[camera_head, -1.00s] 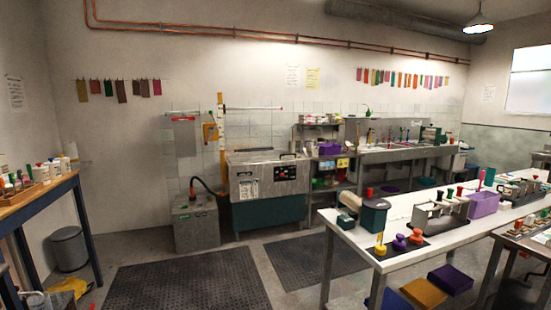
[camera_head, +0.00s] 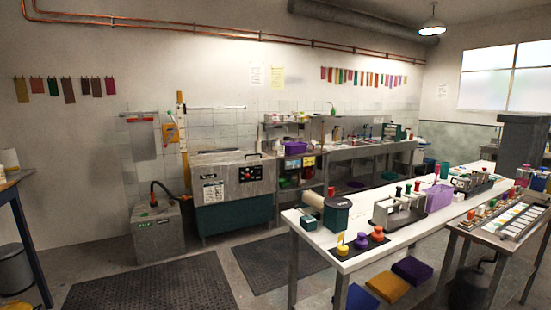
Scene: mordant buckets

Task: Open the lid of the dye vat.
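The dye vat (camera_head: 233,212) looks to be the large metal tank with a dark green lower body, against the back wall left of centre. Its grey metal lid (camera_head: 222,159) lies shut on top. A control panel with red knobs (camera_head: 250,174) and a white label (camera_head: 213,191) are on its front. The vat stands across the room from me. Neither of my grippers is in view.
A grey box unit with a black hose (camera_head: 157,232) stands left of the vat. Dark floor mats (camera_head: 150,291) lie in front. A white worktable (camera_head: 345,238) with dye tools fills the right foreground.

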